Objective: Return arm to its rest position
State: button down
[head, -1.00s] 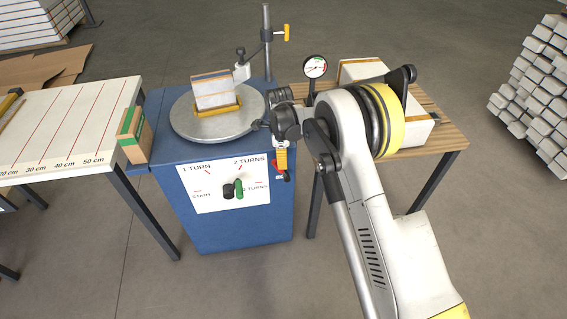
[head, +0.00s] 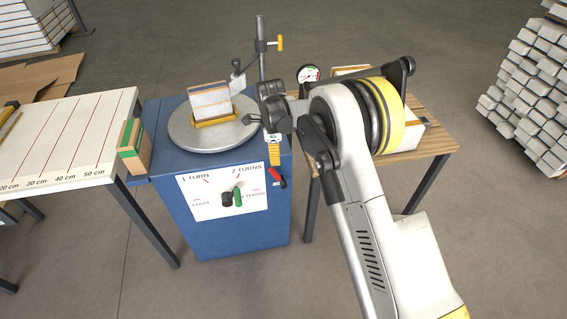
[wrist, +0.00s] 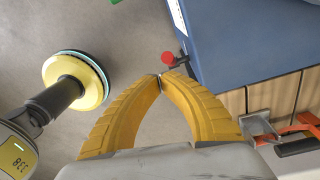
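My gripper (head: 274,165) hangs fingers down in front of the right side of the blue cabinet (head: 235,240) in the head view. In the wrist view its two yellow fingers (wrist: 160,78) curve together and their tips meet, with nothing seen between them. My arm's white link and yellow-banded joint cross the right half of the head view and hide part of the wooden table. A red knob (wrist: 168,58) on a dark stem shows just beyond the fingertips, beside the cabinet; I cannot tell whether the fingers touch it.
A turntable (head: 180,137) on the cabinet bears a white block (head: 210,105) in a yellow holder. A post with a yellow handle (head: 279,43) rises behind. The wooden table (head: 436,137) bears a dial gauge (head: 308,74). A marked white table (head: 60,130) stands left, stacked bars (head: 525,95) right.

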jog(key=shift+s+a+r, duration=0.15)
jog(key=shift+a+r, duration=0.85)
jog(key=shift+r, duration=0.05)
jog(key=s+d+r+n+t, duration=0.1)
jog(key=s+d+r+n, duration=0.2)
jog(key=d+r, duration=0.4)
jog(key=s+d+r+n+t+y, duration=0.15)
jog(key=s+d+r, duration=0.25)
jog(key=r, duration=0.5)
jog(key=s+d+r+n+t+h, duration=0.1)
jog(key=s+d+r+n, duration=0.25)
jog(key=d+r, duration=0.3)
jog(key=s+d+n+t, duration=0.2)
jog(key=s+d+n, duration=0.2)
jog(key=s, duration=0.6)
jog(key=s+d+n+t, duration=0.2)
jog(key=s+d+n, duration=0.2)
jog(key=s+d, duration=0.3)
jog(key=s+r, duration=0.1)
jog(key=s, duration=0.2)
jog(key=shift+n+p, duration=0.3)
jog(key=shift+n, duration=0.1)
